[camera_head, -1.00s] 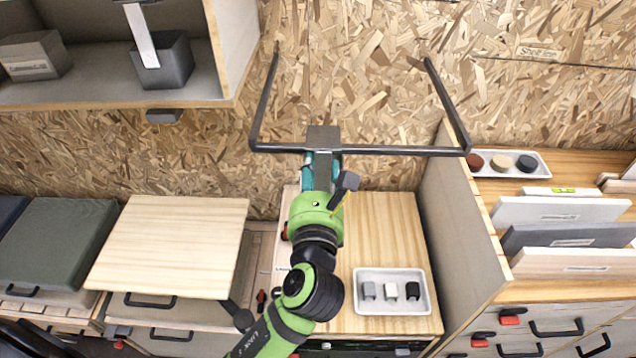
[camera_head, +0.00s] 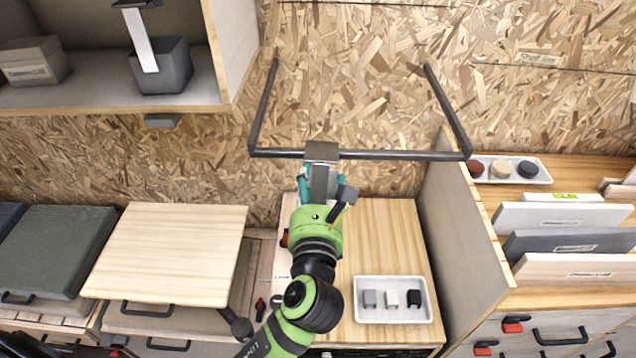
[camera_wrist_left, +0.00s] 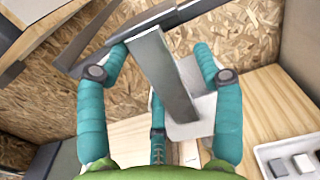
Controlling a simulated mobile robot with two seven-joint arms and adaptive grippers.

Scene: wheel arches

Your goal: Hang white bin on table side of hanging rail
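The hanging rail is a dark U-shaped bar (camera_head: 400,155) standing out from the wall. A bin with a pale body (camera_wrist_left: 203,112) and a flat grey hook strap (camera_wrist_left: 160,72) is at the front bar of the rail. In the head view, the dark top of its hook (camera_head: 322,150) overlaps that bar; I cannot tell whether it bears on it. My left gripper (camera_head: 320,185) is just below the bar on the table side. In the wrist view, its teal fingers (camera_wrist_left: 157,62) stand apart on both sides of the bin, with a gap beside the left finger. My right gripper is not in view.
A wooden table (camera_head: 385,235) below holds a white tray (camera_head: 393,318) with small grey, white and black blocks. A dark bin with a strap (camera_head: 162,70) stands on the upper left shelf (camera_head: 95,103). A wooden side panel (camera_head: 462,215) borders the table on the right.

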